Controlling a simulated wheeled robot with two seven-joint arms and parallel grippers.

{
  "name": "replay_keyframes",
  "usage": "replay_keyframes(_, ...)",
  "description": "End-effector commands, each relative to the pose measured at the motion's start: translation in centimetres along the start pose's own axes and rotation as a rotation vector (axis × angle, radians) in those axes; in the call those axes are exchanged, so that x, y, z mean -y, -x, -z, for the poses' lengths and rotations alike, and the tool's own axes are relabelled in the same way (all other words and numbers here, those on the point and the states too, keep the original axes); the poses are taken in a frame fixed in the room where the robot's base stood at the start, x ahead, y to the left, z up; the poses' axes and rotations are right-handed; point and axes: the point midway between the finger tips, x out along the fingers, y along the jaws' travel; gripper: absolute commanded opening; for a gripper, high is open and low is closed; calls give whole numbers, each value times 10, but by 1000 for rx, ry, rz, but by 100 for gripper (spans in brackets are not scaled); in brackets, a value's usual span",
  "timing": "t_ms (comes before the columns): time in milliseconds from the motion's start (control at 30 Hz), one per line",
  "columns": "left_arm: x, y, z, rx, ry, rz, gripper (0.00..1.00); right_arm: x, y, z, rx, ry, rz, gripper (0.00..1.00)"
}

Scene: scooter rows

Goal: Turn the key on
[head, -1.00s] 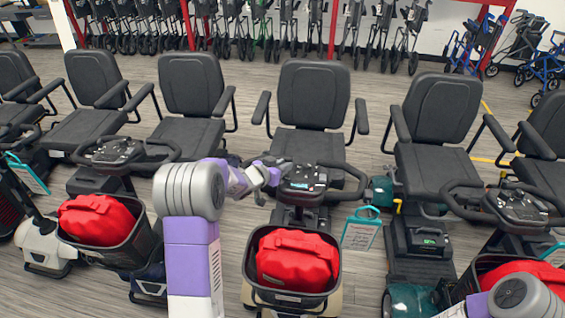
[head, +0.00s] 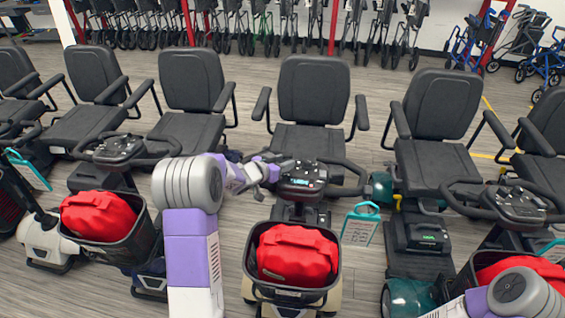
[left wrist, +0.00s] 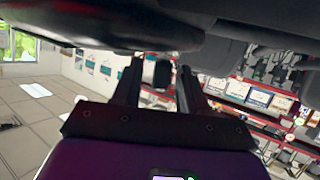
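The middle scooter's control console (head: 302,180) has a small lit display and black handlebars. My left gripper (head: 283,166) is at the console's left edge in the head view; its fingertips are small and partly lost against the black there. In the left wrist view, the two dark fingers (left wrist: 162,84) stand apart under a dark overhanging body. A small black piece (left wrist: 162,73), perhaps the key, shows between them with light gaps on both sides. I cannot tell whether it is touched. My right gripper is out of view.
A black basket (head: 256,284) with a red bag (head: 298,255) sits in front of the console. The black seat (head: 313,92) is behind it. Other scooters stand close on both sides. A teal-framed tag (head: 361,225) hangs at the right.

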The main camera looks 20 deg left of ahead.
Motion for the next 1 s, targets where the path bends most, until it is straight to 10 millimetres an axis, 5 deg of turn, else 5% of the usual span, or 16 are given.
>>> replay_keyframes(167,1,7,1,-1,1,1,43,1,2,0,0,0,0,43)
replay_keyframes(600,0,71,1,-1,1,1,43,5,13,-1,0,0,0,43)
replay_keyframes(1000,0,76,0,0,0,0,43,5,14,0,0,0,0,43)
